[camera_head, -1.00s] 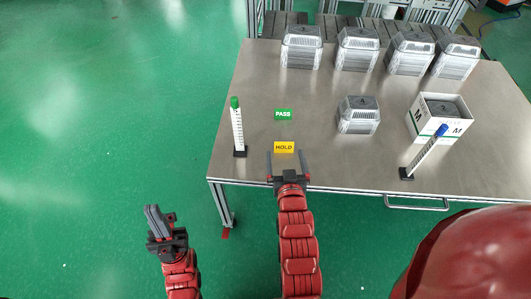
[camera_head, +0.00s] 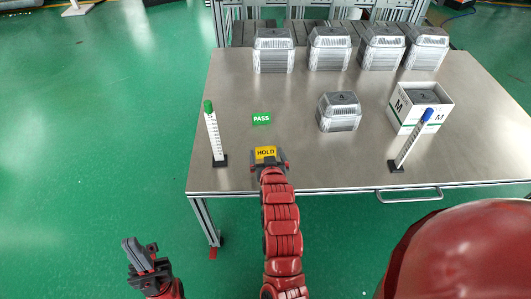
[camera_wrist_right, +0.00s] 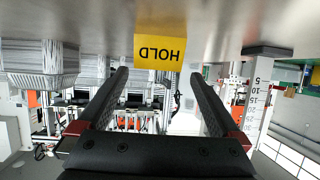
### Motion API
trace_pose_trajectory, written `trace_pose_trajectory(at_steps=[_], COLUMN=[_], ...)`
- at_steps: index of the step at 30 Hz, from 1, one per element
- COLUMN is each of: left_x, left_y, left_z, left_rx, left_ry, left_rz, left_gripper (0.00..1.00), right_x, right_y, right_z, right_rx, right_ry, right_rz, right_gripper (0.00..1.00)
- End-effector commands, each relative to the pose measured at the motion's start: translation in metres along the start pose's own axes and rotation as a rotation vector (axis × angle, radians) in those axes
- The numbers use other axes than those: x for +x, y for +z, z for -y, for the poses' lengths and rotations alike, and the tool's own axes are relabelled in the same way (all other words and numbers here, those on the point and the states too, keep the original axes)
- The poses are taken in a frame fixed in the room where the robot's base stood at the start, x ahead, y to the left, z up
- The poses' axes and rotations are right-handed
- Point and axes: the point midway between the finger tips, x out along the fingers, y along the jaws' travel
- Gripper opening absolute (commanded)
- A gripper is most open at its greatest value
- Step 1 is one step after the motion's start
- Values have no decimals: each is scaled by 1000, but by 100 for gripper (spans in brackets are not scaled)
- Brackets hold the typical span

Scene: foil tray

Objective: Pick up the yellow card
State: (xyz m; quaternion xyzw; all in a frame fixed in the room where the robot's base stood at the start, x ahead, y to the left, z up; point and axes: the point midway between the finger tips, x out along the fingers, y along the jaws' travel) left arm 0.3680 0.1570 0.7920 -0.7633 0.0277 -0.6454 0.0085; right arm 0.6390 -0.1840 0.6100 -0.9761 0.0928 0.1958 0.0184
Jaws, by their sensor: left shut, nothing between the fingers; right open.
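The yellow card (camera_head: 265,152), marked HOLD, is near the front edge of the steel table (camera_head: 330,165). It shows upside down in the right wrist view (camera_wrist_right: 160,36). My right gripper (camera_head: 268,155) is open, with its fingers at either side of the card in the head view. In the right wrist view its fingertips (camera_wrist_right: 158,75) are spread wider than the card, and nothing is clamped; whether they touch the card I cannot tell. My left gripper (camera_head: 131,246) is shut and empty, away from the table over the green floor.
A green PASS card (camera_head: 261,119) lies behind the yellow one. A green-topped scale post (camera_head: 214,135) stands to its left. A foil tray (camera_head: 339,113), a white box (camera_head: 403,117) and a tilted blue-topped post (camera_head: 409,146) are to the right. Several foil trays line the back.

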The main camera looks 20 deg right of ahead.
Motion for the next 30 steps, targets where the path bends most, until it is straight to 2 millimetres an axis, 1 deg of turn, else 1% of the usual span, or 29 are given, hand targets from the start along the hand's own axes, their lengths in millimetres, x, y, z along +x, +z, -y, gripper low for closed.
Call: trace_pose_trajectory(at_steps=[2, 7, 12, 20, 23, 24, 26, 30], left_x=[-3, -11, -13, -12, -13, -13, -13, -13], left_y=[0, 2, 2, 2, 2, 2, 2, 2], left_z=[0, 0, -1, -1, -1, -1, -1, -1], left_rx=[0, 0, 0, 0, 0, 0, 0, 0], left_ry=[0, 0, 0, 0, 0, 0, 0, 0], left_rz=[0, 0, 0, 0, 0, 0, 0, 0], left_gripper=[0, 0, 0, 0, 0, 0, 0, 0], right_x=[7, 32, 50, 52, 52, 52, 52, 52], right_y=[2, 11, 9, 9, 8, 9, 8, 9], right_z=[-1, -4, -3, -3, -3, -3, -3, -3], right_rx=[0, 0, 1, 1, 1, 1, 1, 1], right_ry=[1, 2, 1, 0, 0, 0, 0, 0], right_rz=[-1, -2, -2, -2, -2, -2, -2, -2], right_gripper=[100, 100, 100, 100, 84, 77, 66, 41])
